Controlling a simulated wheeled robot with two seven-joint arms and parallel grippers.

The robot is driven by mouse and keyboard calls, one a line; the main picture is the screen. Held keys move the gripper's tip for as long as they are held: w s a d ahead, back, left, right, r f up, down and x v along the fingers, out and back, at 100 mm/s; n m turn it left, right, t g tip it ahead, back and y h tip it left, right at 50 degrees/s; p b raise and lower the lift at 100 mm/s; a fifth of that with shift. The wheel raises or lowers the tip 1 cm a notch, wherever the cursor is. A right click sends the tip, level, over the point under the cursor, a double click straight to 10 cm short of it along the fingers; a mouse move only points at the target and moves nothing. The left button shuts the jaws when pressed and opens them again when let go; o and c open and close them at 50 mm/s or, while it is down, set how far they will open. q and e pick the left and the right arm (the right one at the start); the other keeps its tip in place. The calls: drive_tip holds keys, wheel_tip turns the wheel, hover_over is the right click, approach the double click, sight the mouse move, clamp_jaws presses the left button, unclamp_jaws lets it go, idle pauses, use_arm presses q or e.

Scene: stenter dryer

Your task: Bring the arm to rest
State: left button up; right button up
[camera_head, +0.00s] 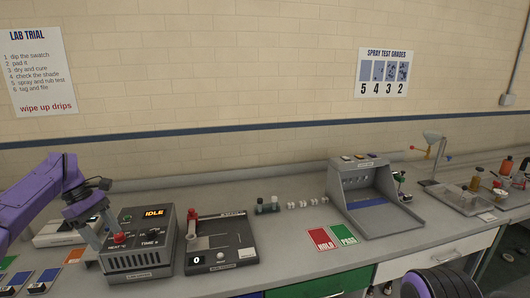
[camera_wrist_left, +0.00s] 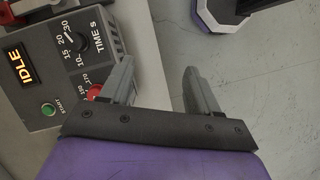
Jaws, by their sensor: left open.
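My left arm (camera_head: 28,200) comes in from the left, purple, bent down at the wrist. My left gripper (camera_head: 102,231) is open and empty, pointing down at the left front of the grey stenter dryer box (camera_head: 140,262). In the left wrist view, the two grey fingers of my left gripper (camera_wrist_left: 158,82) are apart with nothing between them. The dryer panel (camera_wrist_left: 45,70) shows beside the left finger, which overlaps its red knob (camera_wrist_left: 94,92). The dryer display (camera_head: 154,212) reads IDLE. Whether the finger touches the box I cannot tell. My right gripper does not show.
A black device with a red-topped post (camera_head: 222,247) stands right of the dryer. Red HOLD (camera_head: 322,240) and green PASS (camera_head: 343,234) cards lie near a grey spray stand (camera_head: 368,200). Blue swatch cards (camera_head: 44,281) lie at the lower left. Bare bench (camera_head: 285,240) lies in the middle.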

use_arm(q)
drive_tip(key=s+d+f+m+t+y, duration=0.25)
drive_tip(key=f+y, duration=0.25)
drive_tip(key=f, duration=0.4)
drive_tip(key=s+d+f+m+t+y, duration=0.15)
drive_tip(key=s+f+y, duration=0.35)
drive_tip(key=f, duration=0.5)
drive_tip(key=s+d+f+m+t+y, duration=0.1)
drive_tip(key=s+d+f+y, duration=0.2)
drive_tip(key=f+y, duration=0.45)
drive_tip(key=s+d+f+m+h, duration=0.2)
drive_tip(key=s+f+h, duration=0.1)
drive_tip(key=s, duration=0.7)
drive_tip(key=s+d+f+m+h, duration=0.1)
drive_tip(key=s+f+h, duration=0.25)
drive_tip(key=s, duration=0.55)
drive_tip(key=s+d+f+m+h, duration=0.2)
drive_tip(key=s+f+h, duration=0.15)
drive_tip(key=s, duration=0.65)
wheel_tip(320, 180, down, 12)
drive_tip(key=g+b, duration=0.1)
drive_tip(key=b, duration=1)
drive_tip(key=shift+s+r+n+b, duration=0.2)
drive_tip(key=shift+n+b, duration=0.1)
drive_tip(key=shift+b, duration=0.05)
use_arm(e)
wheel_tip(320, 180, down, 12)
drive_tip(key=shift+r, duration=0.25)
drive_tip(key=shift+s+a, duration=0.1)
